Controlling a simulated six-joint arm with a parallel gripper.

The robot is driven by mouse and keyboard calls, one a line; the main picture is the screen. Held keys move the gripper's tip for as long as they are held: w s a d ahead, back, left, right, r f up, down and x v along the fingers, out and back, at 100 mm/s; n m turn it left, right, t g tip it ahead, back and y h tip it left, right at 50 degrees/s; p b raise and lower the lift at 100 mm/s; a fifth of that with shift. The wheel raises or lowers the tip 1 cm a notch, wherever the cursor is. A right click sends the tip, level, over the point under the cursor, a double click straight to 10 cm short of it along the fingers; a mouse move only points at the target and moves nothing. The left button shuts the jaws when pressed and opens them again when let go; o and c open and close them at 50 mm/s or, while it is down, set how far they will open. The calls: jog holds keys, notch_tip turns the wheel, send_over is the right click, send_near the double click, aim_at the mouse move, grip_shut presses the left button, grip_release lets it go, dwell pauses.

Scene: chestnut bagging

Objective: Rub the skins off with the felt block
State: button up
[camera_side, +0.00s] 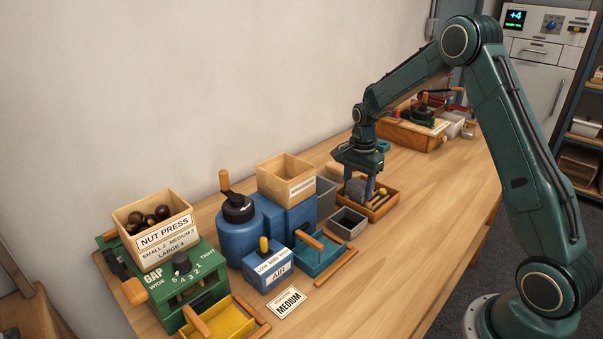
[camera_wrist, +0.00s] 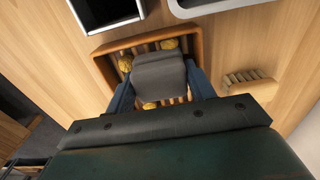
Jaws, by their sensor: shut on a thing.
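My gripper (camera_wrist: 160,88) is shut on the grey felt block (camera_wrist: 158,72), one blue finger on each side of it. The block is over a shallow wooden tray (camera_wrist: 198,50) with a slatted floor. Pale yellow chestnuts show around the block: one at its left (camera_wrist: 125,62), one at its far edge (camera_wrist: 169,44) and one at its near edge (camera_wrist: 150,105). In the side view, my gripper (camera_side: 358,189) reaches down into the tray (camera_side: 381,217). I cannot tell whether the block touches the chestnuts; its underside is hidden.
A small brush (camera_wrist: 250,86) lies right of the tray in the wrist view. A grey bin (camera_side: 348,223) stands close in front of the tray. The blue air machine (camera_side: 275,225) and the nut press (camera_side: 165,270) stand farther left. The table's right front is clear.

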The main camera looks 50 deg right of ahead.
jog(key=shift+w, duration=0.5)
jog(key=shift+w+d, duration=0.15)
jog(key=shift+d, duration=1.2)
jog(key=shift+s+d, duration=0.2)
jog(key=shift+s, duration=2.4)
jog(key=shift+s+d, duration=0.15)
jog(key=shift+d, duration=1.2)
jog(key=shift+w+d, duration=0.15)
jog(key=shift+w, duration=2.45)
jog(key=shift+w+a, duration=0.15)
jog(key=shift+a, duration=1.35)
jog(key=shift+s, duration=2.6)
jog(key=shift+a, duration=1.5)
notch_tip(320, 180, up, 8)
